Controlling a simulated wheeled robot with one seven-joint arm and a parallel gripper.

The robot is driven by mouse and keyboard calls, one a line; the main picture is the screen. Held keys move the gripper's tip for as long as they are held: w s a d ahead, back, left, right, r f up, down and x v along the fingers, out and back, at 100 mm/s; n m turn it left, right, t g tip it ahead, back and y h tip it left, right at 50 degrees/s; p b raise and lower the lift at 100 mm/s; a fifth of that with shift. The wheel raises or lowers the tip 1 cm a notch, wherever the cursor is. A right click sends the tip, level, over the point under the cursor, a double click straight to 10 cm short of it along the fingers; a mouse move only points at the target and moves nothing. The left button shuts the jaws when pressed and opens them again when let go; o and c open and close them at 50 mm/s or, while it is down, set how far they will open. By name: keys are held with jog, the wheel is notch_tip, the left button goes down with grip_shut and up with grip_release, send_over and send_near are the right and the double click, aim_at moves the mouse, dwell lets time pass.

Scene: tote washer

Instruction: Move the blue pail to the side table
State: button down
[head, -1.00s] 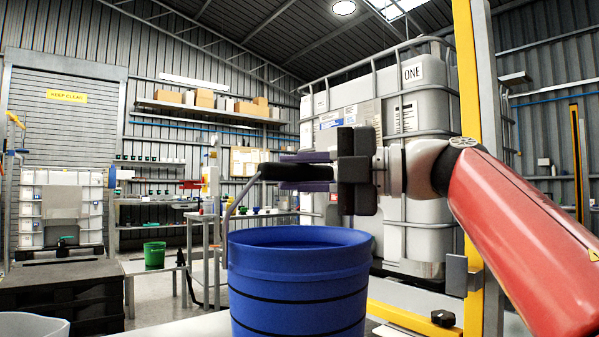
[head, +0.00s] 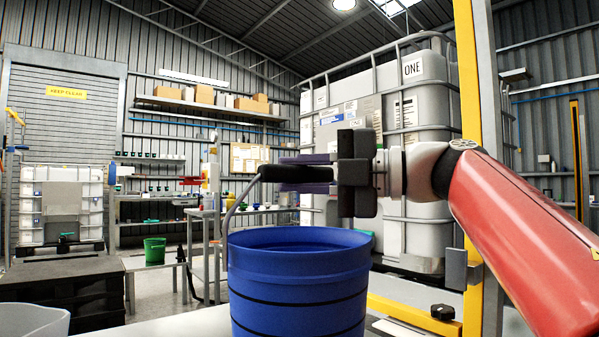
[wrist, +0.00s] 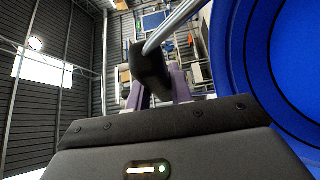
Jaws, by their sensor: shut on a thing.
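The blue pail (head: 297,284) stands upright in the lower middle of the head view, with dark bands around it. Its wire handle is raised, with a black grip (head: 296,174) above the rim. My gripper (head: 303,173) is shut on this black grip, its purple fingers around it. In the wrist view the grip (wrist: 150,72) lies between the purple fingers, and the pail's blue rim (wrist: 236,60) fills the right side. The pail's bottom is out of view, so I cannot tell if it touches the pale surface. I cannot tell which table is the side table.
A pale surface (head: 180,326) lies beside the pail. A white container (head: 34,320) is at the lower left. A yellow post (head: 468,90) and a large caged tank (head: 425,110) stand behind on the right.

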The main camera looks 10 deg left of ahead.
jog(key=shift+s+r, duration=0.1)
jog(key=shift+r, duration=0.15)
jog(key=c, duration=1.3)
grip_release()
jog(key=shift+o, duration=1)
jog(key=shift+f, duration=0.4)
jog(key=o, duration=1.1)
jog(key=shift+r, duration=0.15)
jog(key=shift+d, duration=0.15)
jog(key=d, duration=0.8)
jog(key=shift+s+d+p, duration=0.3)
jog(key=shift+d+p, duration=0.05)
jog(key=shift+d, duration=0.05)
